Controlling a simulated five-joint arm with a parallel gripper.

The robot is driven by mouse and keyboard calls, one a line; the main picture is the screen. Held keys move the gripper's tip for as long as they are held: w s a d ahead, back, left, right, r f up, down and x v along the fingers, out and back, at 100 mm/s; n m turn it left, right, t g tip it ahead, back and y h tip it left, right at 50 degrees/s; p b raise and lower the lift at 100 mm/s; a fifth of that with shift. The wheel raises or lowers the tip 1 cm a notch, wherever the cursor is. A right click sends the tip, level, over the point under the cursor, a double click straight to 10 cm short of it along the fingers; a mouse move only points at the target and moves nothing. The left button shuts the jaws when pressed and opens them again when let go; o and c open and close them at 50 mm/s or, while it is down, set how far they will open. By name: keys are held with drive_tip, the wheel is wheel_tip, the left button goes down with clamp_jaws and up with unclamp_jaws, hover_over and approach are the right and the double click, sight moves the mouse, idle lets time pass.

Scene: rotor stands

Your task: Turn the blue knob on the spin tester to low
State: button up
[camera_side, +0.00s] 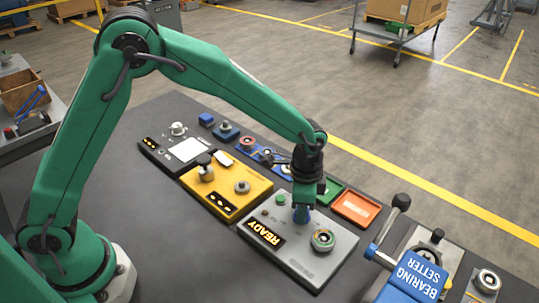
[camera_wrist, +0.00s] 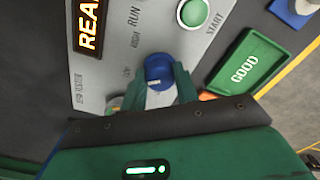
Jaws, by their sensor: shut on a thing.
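The spin tester (camera_side: 292,262) is a grey panel with a lit READY display (camera_side: 263,234); it also shows in the wrist view (camera_wrist: 110,55). The blue knob (camera_wrist: 158,70) sits on its face near small setting labels, of which HIGH is partly readable. In the side view the blue knob (camera_side: 301,214) shows just under my gripper (camera_side: 301,205). My gripper points down with its fingers closed on the knob's sides; in the wrist view the fingertips (camera_wrist: 160,92) flank it. The knob's exact setting cannot be told, as the fingers hide part of it and its labels.
A green START button (camera_wrist: 192,12) is close to the knob. A green GOOD tray (camera_wrist: 246,62) and an orange tray (camera_side: 357,208) lie beyond the tester. A round dial fixture (camera_side: 323,240) is on the tester's right. The blue bearing setter (camera_side: 415,276) stands further right; a yellow unit (camera_side: 227,190) is left.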

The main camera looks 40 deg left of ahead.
drive_tip(key=shift+r, duration=0.1)
drive_tip(key=o, duration=1)
drive_tip(key=shift+r, duration=3.9)
